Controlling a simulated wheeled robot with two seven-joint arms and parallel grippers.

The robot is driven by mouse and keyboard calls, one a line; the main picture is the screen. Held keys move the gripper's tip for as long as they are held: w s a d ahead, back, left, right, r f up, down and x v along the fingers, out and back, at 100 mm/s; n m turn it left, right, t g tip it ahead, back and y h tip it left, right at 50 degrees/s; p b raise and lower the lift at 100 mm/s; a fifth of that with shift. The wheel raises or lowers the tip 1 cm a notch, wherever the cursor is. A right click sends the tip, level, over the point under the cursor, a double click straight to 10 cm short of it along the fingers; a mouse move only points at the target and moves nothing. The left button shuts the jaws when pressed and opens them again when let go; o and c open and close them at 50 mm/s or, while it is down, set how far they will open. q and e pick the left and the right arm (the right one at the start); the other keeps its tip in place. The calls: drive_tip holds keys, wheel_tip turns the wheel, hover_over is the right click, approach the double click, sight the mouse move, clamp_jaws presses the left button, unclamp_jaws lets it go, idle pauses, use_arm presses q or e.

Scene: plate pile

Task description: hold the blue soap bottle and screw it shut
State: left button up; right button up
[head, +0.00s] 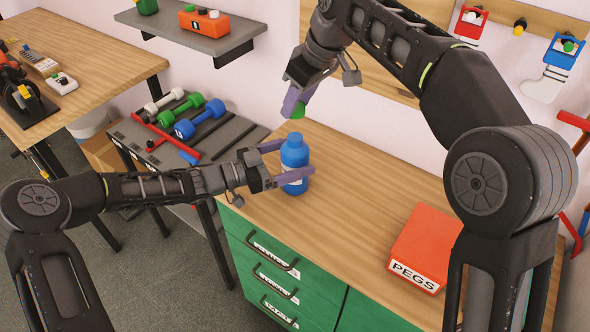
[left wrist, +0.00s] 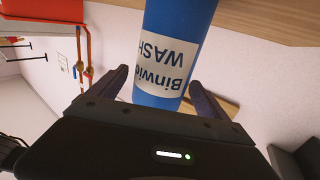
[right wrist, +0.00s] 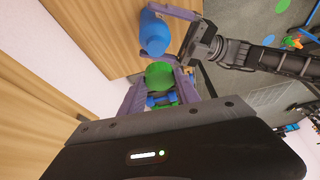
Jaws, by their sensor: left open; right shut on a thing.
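The blue soap bottle (head: 294,153) stands upright near the back left edge of the wooden worktop. Its neck is bare blue. In the left wrist view the bottle (left wrist: 170,30) shows a pale label reading "WASH", between the fingers. My left gripper (head: 285,162) is open, with its fingers on either side of the bottle. My right gripper (head: 297,103) is shut on a round green cap (right wrist: 160,75), held above the bottle and apart from it. The cap also shows in the head view (head: 299,112), partly hidden by the fingers.
A red PEGS box (head: 425,245) sits on the worktop (head: 345,215) at the right. Green drawers (head: 275,275) are below. A rack with dumbbells (head: 200,118) stands to the left, and a wall shelf (head: 205,38) hangs above. The worktop between bottle and box is clear.

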use_arm(q)
drive_tip(key=shift+d, duration=0.2)
clamp_jaws()
idle(1.0)
